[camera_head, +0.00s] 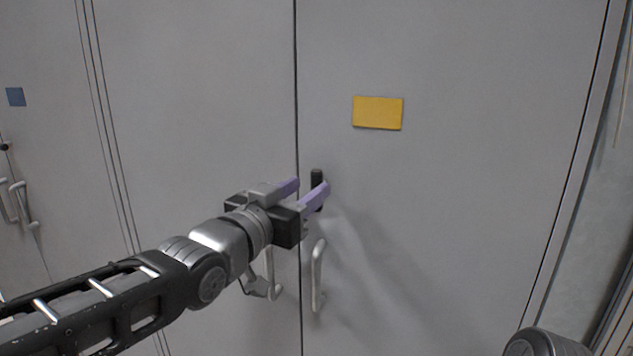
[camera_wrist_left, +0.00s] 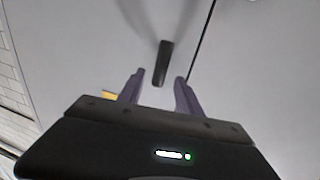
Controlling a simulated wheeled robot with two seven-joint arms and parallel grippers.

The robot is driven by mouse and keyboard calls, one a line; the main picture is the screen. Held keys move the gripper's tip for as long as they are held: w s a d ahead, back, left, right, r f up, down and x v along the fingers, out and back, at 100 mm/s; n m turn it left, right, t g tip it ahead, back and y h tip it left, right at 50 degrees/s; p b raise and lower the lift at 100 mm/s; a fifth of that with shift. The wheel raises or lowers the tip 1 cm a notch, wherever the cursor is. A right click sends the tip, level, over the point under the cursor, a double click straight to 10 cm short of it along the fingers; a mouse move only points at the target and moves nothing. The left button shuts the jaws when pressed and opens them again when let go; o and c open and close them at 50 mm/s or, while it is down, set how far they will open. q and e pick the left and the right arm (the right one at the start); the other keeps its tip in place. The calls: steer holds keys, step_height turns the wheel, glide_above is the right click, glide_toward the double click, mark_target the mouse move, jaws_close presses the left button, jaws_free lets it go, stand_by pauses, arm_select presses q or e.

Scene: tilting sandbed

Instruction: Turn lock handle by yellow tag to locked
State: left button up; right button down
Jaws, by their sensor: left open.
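The yellow tag (camera_head: 378,113) is on the right grey cabinet door, right of the door seam. Below and left of it is the black lock handle (camera_head: 317,177), which stands about upright in the head view and is partly hidden by my gripper. My left gripper (camera_head: 307,190) is open, with its purple fingers at the handle. In the left wrist view the handle (camera_wrist_left: 162,63) shows between the fingertips of the left gripper (camera_wrist_left: 160,80), slightly tilted. I cannot tell whether either finger touches it. A sliver of the yellow tag (camera_wrist_left: 109,94) shows beside the left finger. My right gripper is not in view.
A silver pull handle (camera_head: 317,275) is on the right door below the lock handle. Another pull handle (camera_head: 271,275) is on the left door, partly behind my arm. A blue tag (camera_head: 15,96) and more handles are at the far left.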

mark_target(313, 182)
arm_select(q)
steer(key=p+x, duration=0.1)
steer(key=x, duration=0.2)
steer(key=shift+w+d+r, duration=0.1)
steer(key=shift+w+r, duration=0.05)
steer(key=shift+w+d, duration=0.2)
steer(key=shift+w, duration=0.2)
jaws_close()
